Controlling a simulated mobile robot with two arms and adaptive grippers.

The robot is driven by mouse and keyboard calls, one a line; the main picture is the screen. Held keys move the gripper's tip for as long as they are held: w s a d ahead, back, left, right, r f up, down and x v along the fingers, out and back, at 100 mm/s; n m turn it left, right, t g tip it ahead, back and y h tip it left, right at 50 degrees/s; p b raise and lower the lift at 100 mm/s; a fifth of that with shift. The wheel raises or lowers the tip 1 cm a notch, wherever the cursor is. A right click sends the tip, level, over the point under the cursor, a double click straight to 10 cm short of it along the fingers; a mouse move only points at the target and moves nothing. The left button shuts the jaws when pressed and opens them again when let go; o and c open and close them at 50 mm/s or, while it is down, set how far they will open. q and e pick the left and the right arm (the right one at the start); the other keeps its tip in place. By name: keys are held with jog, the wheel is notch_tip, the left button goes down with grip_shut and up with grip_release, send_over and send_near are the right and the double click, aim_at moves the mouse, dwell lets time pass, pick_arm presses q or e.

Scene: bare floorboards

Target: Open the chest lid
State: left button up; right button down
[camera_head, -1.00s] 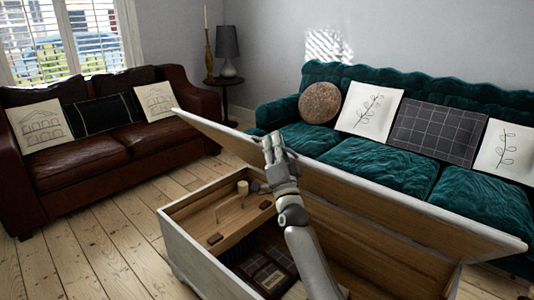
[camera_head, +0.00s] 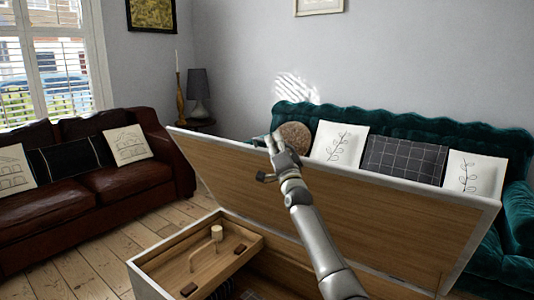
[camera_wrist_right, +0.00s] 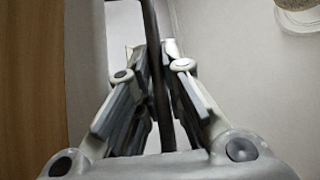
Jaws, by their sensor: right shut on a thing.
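The chest lid (camera_head: 400,226) stands raised and tilted back over the chest, its wooden inner face towards me and its pale rim around it. The chest body (camera_head: 142,282) is at the bottom of the head view, open at the top and partly cut off. My right gripper (camera_head: 275,149) is at the lid's upper edge, left of its middle. In the right wrist view my right gripper (camera_wrist_right: 153,65) is shut on a thin dark strip at the lid; the exact grip point is hard to make out. My left gripper is not in view.
A wooden tray (camera_head: 236,262) with a peg-like piece sits inside the chest. A teal sofa (camera_head: 430,126) with cushions stands close behind the lid. A brown leather sofa (camera_head: 130,185) is at the left. Floorboards (camera_head: 75,262) lie clear between it and the chest.

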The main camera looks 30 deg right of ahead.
jog(key=shift+w+d+r, duration=0.2)
jog(key=shift+w+d, duration=0.05)
jog(key=shift+d, duration=0.35)
jog(key=c, duration=1.8)
grip_release()
jog(key=shift+s, duration=0.1)
jog(key=v, duration=1.2)
